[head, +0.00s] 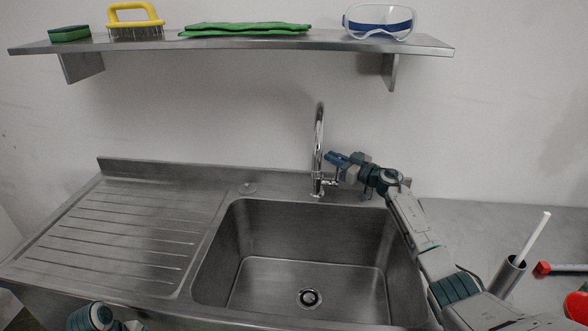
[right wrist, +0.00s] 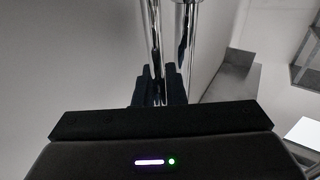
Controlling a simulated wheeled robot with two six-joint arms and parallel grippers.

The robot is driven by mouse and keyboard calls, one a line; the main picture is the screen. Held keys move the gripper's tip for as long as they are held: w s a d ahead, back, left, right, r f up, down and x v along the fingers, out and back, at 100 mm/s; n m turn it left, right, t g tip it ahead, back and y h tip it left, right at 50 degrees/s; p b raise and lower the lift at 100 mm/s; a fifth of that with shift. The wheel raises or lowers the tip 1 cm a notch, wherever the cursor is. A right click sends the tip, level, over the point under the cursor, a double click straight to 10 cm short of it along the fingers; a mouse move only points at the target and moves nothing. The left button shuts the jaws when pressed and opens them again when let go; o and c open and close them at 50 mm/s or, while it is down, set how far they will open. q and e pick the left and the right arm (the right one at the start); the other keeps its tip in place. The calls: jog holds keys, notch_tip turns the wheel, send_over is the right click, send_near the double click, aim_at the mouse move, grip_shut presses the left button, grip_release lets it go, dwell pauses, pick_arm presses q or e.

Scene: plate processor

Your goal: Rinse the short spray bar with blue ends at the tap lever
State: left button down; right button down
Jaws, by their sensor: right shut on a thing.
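The chrome tap (head: 319,140) stands at the back edge of the sink (head: 240,240), with its curved spout upright. My right gripper (head: 338,158) is beside the tap, on its right. In the right wrist view my right gripper (right wrist: 160,88) has its dark blue fingers shut around a thin chrome rod, which looks like the tap lever (right wrist: 155,45). The spout (right wrist: 188,25) stands just beyond it. No water stream can be made out. I cannot see a spray bar with blue ends. Only a piece of my left arm shows at the bottom left; its gripper is out of view.
A ribbed drainboard (head: 120,230) lies clear on the left. A shelf (head: 240,43) above holds a sponge, a yellow brush, a green cloth and goggles.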

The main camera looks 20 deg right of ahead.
pick_arm(q)
jog(key=shift+f, duration=0.1)
pick_arm(e)
jog(key=shift+s+a, duration=0.1)
jog(key=c, duration=1.8)
grip_release()
jog(key=shift+s, duration=0.1)
